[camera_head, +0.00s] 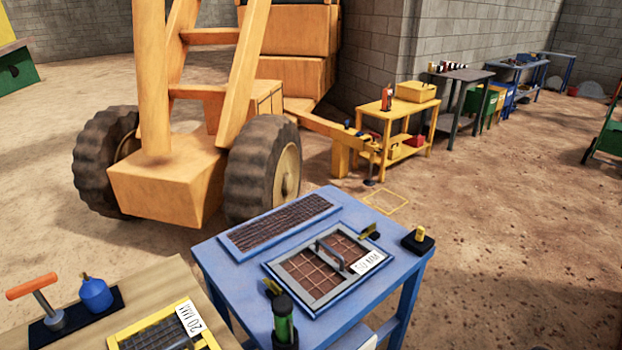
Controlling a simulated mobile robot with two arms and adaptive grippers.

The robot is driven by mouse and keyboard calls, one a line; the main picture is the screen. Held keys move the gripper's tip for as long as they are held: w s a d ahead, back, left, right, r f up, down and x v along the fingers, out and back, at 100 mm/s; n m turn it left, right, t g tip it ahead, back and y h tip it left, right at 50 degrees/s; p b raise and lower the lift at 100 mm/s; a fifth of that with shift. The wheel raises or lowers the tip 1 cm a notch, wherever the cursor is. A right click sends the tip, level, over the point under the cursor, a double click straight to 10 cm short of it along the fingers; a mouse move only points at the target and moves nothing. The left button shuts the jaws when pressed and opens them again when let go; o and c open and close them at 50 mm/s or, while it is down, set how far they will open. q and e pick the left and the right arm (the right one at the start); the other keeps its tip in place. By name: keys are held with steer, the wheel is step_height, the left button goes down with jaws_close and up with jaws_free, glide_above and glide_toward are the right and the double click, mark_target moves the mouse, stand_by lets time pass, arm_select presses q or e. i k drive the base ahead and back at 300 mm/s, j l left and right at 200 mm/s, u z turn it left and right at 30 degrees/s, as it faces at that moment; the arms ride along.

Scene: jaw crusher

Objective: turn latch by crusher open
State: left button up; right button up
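A large orange wheeled machine (170,180) with a sloping frame stands at the upper left; I cannot tell for sure that it is the crusher. A blue table (225,275) stands in front of it. On the table lies a grey-framed mesh screen (320,270) with a handle and a "50 MM" style label. A small yellow-and-black latch-like piece (369,232) sits at its far right corner. A similar piece (272,287) sits at its near left side. I cannot tell which one is the task's latch or whether either is turned. Neither gripper is in view.
A black block with a yellow knob (418,242) sits at the blue table's right corner. A green-and-black cylinder (283,322) stands at its near edge. A wooden bench (75,335) holds an orange-handled tool (42,298) and a blue bottle (95,292). Open dirt lies right.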

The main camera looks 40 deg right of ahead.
mark_target(371, 228)
steer(key=z, duration=1.55)
